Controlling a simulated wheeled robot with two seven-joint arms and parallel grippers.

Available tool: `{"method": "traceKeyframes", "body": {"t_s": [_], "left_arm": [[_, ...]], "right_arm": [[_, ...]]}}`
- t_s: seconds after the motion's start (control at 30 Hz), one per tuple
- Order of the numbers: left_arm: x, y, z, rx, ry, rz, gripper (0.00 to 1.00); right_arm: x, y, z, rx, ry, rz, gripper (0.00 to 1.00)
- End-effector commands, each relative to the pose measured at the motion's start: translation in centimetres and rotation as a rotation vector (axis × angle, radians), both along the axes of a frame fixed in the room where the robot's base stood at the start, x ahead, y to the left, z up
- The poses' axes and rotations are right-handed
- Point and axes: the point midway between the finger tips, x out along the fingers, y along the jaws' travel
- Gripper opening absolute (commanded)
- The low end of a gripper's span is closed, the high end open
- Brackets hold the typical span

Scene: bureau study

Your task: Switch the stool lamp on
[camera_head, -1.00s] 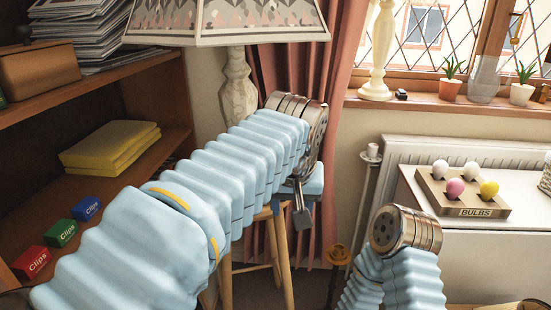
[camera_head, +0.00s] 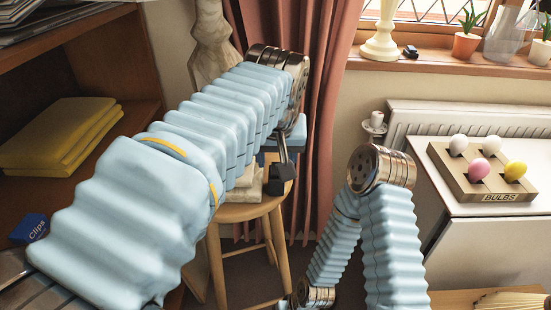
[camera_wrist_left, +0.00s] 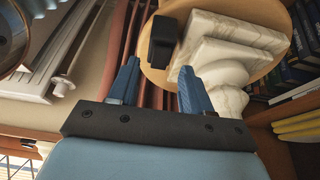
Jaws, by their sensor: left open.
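The stool lamp shows its pale marble-like stem (camera_head: 210,42) in the head view, with its shade out of frame. Its stepped base (camera_head: 246,182) is partly hidden by my left arm and stands on a round wooden stool (camera_head: 235,213). In the left wrist view, the base (camera_wrist_left: 228,55) lies just beyond my left gripper (camera_wrist_left: 160,69). A small black box (camera_wrist_left: 163,42) on the stool top beside the base, perhaps the switch, sits just past the gap between the blue fingertips. The fingers are apart and empty. My right gripper is not in view.
A shelf unit with yellow folders (camera_head: 58,135) and a blue Clips box (camera_head: 30,228) stands left. A pink curtain (camera_head: 325,100) hangs behind the stool. A bulb tray (camera_head: 480,183) sits on a white cabinet at right. My right arm occupies the lower middle.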

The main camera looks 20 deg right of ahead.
Motion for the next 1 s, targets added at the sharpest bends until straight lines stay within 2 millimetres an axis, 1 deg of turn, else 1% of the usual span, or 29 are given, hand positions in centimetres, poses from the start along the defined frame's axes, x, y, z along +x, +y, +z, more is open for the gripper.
{"method": "traceKeyframes", "body": {"t_s": [0.03,0.1,0.2,0.47,0.7,0.77,0.8,1.0], "left_arm": [[0.3,-0.1,-0.7,0.004,0.002,0.0,0.49],[0.6,-0.2,-1.4,0.001,0.001,0.0,0.49],[0.8,-0.2,-1.9,0.001,0.0,0.001,0.49],[0.9,-0.2,-2.1,0.0,-0.001,0.0,0.49],[0.9,-0.2,-2.1,0.0,-0.001,0.0,0.12],[0.9,-0.2,-2.1,0.0,-0.001,0.0,0.03],[0.9,-0.2,-2.1,0.0,-0.001,0.0,0.0],[1.1,-0.3,-2.1,0.01,0.036,0.002,0.0]], "right_arm": [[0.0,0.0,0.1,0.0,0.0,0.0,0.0],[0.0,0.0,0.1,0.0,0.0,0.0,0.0],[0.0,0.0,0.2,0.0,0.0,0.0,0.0],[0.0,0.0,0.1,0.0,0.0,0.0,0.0],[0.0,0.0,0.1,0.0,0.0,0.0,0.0],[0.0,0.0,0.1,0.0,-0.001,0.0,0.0],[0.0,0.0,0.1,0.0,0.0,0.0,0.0],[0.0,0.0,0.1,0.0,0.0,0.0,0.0]]}}
